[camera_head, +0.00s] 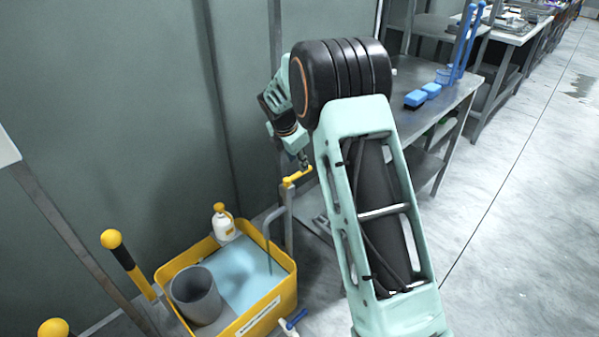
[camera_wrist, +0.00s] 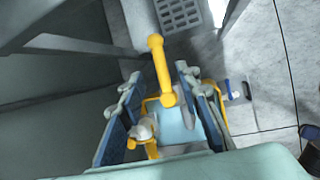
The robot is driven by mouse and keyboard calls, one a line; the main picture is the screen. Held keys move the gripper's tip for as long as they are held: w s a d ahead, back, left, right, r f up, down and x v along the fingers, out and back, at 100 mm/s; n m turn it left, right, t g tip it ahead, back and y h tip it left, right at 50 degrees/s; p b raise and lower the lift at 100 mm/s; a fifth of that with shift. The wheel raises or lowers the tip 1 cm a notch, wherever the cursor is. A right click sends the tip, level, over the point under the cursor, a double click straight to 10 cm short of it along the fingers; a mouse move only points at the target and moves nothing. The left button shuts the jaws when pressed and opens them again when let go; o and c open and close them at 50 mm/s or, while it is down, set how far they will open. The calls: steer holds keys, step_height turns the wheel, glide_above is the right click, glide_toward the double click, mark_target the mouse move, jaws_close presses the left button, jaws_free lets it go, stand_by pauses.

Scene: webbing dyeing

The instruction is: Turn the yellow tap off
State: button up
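The yellow tap handle (camera_head: 297,178) sits on top of a grey upright pipe (camera_head: 289,222) behind a yellow tub (camera_head: 280,302). A curved grey spout (camera_head: 268,228) bends down over the tub; I cannot tell whether water runs from it. My gripper (camera_head: 303,161) is just above the handle in the head view, partly hidden by my arm. In the wrist view the yellow tap handle (camera_wrist: 160,68) extends between the two spread fingers of my gripper (camera_wrist: 157,84). The fingers are apart, with gaps on both sides, and hold nothing.
A metal table (camera_head: 440,103) with blue items is behind my arm. Floor at right is clear.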

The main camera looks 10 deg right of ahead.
mark_target(300, 173)
steer(key=b+x, duration=0.1)
steer(key=x, duration=0.5)
steer(key=shift+d+f, duration=0.1)
steer(key=shift+c, duration=0.3)
jaws_close()
